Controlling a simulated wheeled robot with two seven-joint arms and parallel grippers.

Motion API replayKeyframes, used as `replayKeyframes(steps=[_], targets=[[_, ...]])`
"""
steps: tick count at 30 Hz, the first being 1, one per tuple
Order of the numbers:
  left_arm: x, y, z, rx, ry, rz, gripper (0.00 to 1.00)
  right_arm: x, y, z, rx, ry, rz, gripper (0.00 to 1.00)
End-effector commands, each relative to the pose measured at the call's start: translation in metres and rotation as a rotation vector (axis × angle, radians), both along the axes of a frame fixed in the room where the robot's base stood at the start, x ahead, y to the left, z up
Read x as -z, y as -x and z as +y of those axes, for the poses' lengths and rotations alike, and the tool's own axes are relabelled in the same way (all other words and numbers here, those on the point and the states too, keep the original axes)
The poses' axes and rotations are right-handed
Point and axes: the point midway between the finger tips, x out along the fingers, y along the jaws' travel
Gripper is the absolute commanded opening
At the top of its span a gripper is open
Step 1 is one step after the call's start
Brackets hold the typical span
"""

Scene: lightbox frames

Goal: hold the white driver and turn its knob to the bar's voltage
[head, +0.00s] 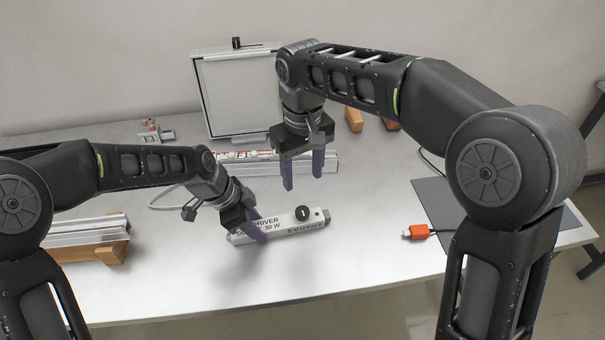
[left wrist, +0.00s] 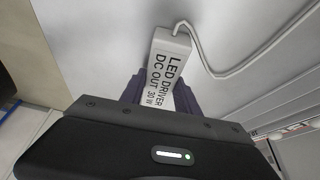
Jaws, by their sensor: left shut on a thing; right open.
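The white driver (head: 283,231) lies on the table, printed "LED DRIVER" and "DC OUT 30 W"; its lettered end also shows in the left wrist view (left wrist: 168,45). A black round knob (head: 302,213) with a pale mark sits on top near its right end. The small print beside the knob is too small to read surely. My left gripper (head: 257,227) is shut on the driver's left part, one finger on each side. My right gripper (head: 303,182) is open and empty, above and behind the knob, fingers pointing down. A bar with red marks (head: 240,155) lies behind; its voltage is unreadable.
A white lightbox frame (head: 203,98) stands at the back. Aluminium profiles (head: 85,231) rest on wooden blocks at the left. An orange connector (head: 417,232) with a cable lies by a dark grey mat (head: 436,197) at the right. The table front is clear.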

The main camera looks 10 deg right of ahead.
Motion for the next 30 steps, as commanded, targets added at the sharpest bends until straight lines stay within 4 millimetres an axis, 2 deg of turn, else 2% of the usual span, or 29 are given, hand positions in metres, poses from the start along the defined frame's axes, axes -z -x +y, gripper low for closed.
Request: replayKeyframes(steps=[3,4,12,23,30], targets=[[0.000,0.000,0.000,0.000,0.000,0.000,0.00,0.000,0.000,0.000,0.000,0.000,0.000,0.52],[0.000,0.000,0.000,0.000,0.000,0.000,0.40,0.000,0.000,0.000,0.000,0.000,0.000,0.52],[0.000,0.000,0.000,0.000,0.000,0.000,0.62,0.001,0.000,0.000,0.000,0.000,0.000,0.52],[-0.003,0.000,0.001,0.000,0.000,-0.001,0.63,0.001,0.000,0.000,0.000,0.000,0.000,0.52],[-0.031,0.000,0.013,-0.002,0.001,-0.005,0.63,0.000,0.000,0.000,0.000,0.000,0.000,0.52]])
